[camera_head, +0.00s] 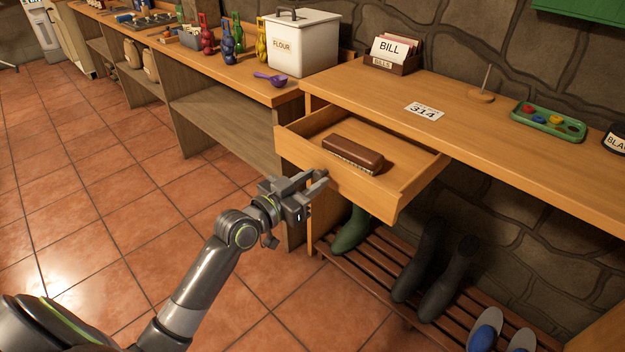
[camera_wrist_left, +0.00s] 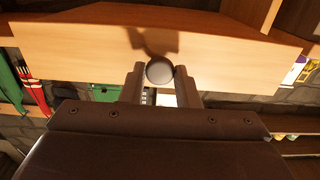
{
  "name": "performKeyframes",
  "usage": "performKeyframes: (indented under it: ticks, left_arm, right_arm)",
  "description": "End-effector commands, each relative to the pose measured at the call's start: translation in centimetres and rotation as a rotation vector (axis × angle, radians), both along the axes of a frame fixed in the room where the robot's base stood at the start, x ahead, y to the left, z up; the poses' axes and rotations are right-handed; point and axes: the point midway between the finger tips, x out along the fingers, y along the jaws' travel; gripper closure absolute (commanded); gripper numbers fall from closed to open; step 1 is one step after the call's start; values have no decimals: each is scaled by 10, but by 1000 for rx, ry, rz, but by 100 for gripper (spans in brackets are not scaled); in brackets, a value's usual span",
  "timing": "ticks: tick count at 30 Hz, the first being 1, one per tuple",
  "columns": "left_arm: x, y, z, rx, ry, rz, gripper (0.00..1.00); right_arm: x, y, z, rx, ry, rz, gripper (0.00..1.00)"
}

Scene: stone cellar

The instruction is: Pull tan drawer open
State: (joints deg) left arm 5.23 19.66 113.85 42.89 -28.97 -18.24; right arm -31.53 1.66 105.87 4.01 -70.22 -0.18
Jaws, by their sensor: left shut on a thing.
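The tan drawer (camera_head: 402,187) stands pulled out from under the wooden counter, and its inside shows from above. A brown brush (camera_head: 353,151) with pale bristles lies in it. My left gripper (camera_head: 318,180) is at the drawer's front panel. In the left wrist view the drawer front (camera_wrist_left: 220,62) spans the top, and its round grey knob (camera_wrist_left: 159,71) sits between the two fingers of my left gripper (camera_wrist_left: 160,80), which are shut on it. In the head view the knob is hidden by the gripper. My right gripper is not in view.
The counter (camera_head: 460,102) bears a bill box (camera_head: 388,64), a 314 card (camera_head: 424,112), a spike holder (camera_head: 482,95) and a green tray (camera_head: 548,124). Below the drawer, boots (camera_head: 446,277) stand on a slatted rack (camera_head: 385,290). The tiled floor (camera_head: 120,190) at left is clear.

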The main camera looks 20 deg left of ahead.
Motion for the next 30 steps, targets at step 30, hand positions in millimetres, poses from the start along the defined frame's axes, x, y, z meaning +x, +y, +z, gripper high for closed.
performKeyframes:
  ticks: [30]
  left_arm:
    - [-78, 29, -1, 5, 4, 0, 50]
  right_arm:
    - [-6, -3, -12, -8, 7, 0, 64]
